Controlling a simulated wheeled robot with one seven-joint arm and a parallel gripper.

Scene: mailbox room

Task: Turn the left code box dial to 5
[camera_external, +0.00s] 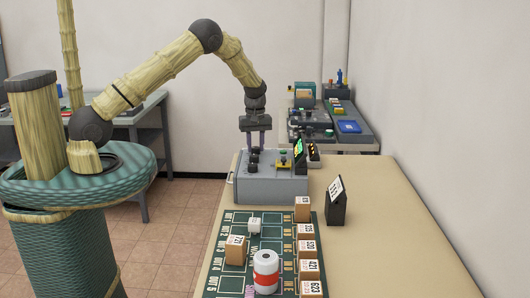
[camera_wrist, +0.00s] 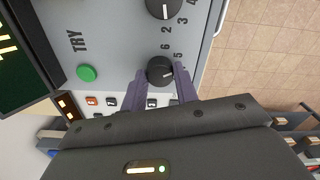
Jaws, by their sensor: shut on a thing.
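The grey code box (camera_external: 270,190) stands on the far end of the tan table, with black dials along its top. My gripper (camera_external: 256,147) points down over the farthest dial. In the wrist view my gripper (camera_wrist: 158,86) has its two purple fingers on either side of the left dial (camera_wrist: 160,70), shut on it. The digits 6 and 5 show beside this dial; its pointer is too unclear to read. A second dial (camera_wrist: 160,8) is partly cut off at the top. A green TRY button (camera_wrist: 86,73) and a dark display (camera_wrist: 22,60) are on the left.
The table's right part is clear. Another bench (camera_external: 350,130) stands behind.

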